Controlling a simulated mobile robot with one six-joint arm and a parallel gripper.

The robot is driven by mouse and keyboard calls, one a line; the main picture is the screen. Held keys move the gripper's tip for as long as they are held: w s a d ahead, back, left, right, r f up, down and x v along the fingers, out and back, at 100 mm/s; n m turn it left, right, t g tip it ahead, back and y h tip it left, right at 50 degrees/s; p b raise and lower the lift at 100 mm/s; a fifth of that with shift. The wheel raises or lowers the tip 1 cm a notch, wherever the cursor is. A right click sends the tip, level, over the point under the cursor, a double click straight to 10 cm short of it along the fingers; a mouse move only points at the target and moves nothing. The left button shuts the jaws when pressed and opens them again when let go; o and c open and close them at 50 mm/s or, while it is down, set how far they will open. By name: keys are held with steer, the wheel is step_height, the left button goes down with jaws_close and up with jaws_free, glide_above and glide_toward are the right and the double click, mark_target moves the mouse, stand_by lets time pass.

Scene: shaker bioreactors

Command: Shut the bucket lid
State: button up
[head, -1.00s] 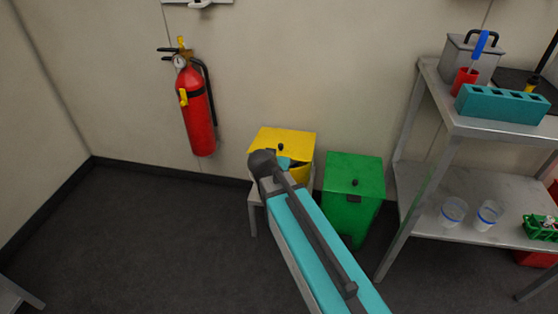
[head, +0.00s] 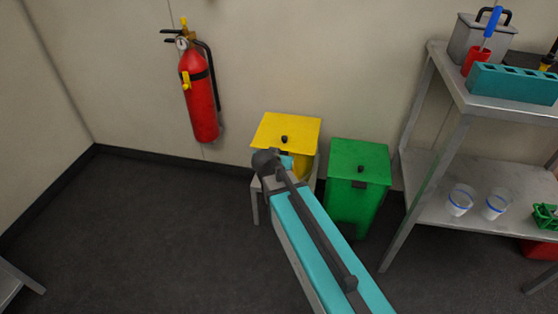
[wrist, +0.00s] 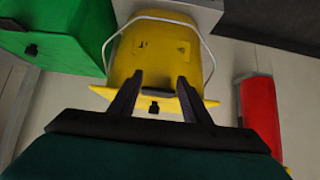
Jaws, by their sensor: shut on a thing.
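The yellow bucket (head: 306,166) stands by the wall, with its square yellow lid (head: 268,130) and black knob on top. The lid looks level, with no clear gap beneath it in the head view. In the wrist view the bucket (wrist: 160,50) appears upside down, with the lid (wrist: 188,93) edge-on below it. My gripper (wrist: 158,78) has its two dark fingers spread across the lid, one either side of a black knob, and is shut on the lid. In the head view my arm hides the fingers and the bucket's near left part.
A green bin (head: 352,208) stands close on the right, with a metal shelf (head: 440,215) beyond it holding clear cups. A red fire extinguisher (head: 201,100) hangs on the wall to the left.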

steer(key=shift+s+f, duration=0.1)
steer(key=shift+f, duration=0.35)
steer(key=o, duration=1.5)
steer(key=shift+f, duration=0.1)
steer(key=shift+r, duration=0.2)
steer(key=shift+r, duration=0.1)
steer(key=p+v, duration=0.1)
steer(key=v, duration=0.2)
steer(key=p+v, duration=0.2)
steer(key=shift+r, duration=0.5)
steer(key=shift+s+r+p, duration=0.1)
steer(key=shift+s+p, duration=0.05)
steer(key=shift+p, duration=0.6)
steer(key=p+v, duration=0.2)
steer(key=p, duration=0.6)
steer(key=shift+s+a, duration=0.1)
